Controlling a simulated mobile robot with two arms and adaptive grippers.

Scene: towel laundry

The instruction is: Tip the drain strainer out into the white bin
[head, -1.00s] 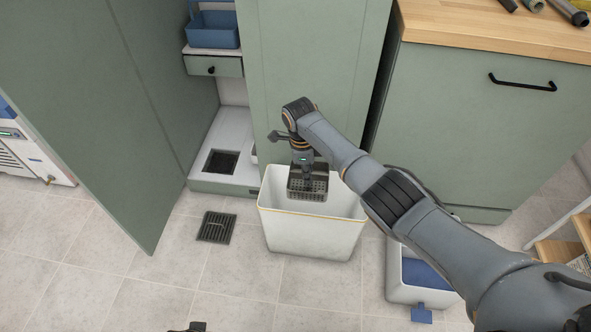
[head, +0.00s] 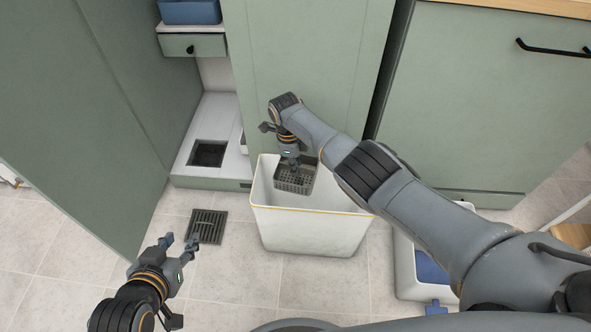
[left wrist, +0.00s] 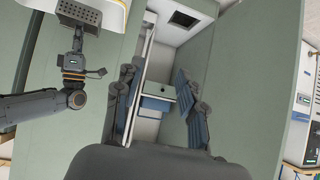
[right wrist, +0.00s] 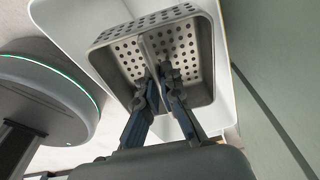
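The drain strainer (head: 296,181) is a grey metal basket with round holes. It is over the white bin (head: 310,232), at the bin's back part, with its open top facing up; how deep it sits is hard to tell. My right gripper (head: 292,165) is shut on the strainer's central upright handle, which shows in the right wrist view (right wrist: 150,58). The inside looks bare there, though the fingers hide part of it. My left gripper (head: 181,240) is open and empty, low at the left, left of the bin. Its spread fingers show in the left wrist view (left wrist: 160,105).
A dark square drain opening (head: 208,153) lies in the white cabinet floor. A dark slotted grate (head: 206,226) lies on the tiles left of the bin. An open green door (head: 85,120) stands at left. A white and blue container (head: 425,265) stands right of the bin.

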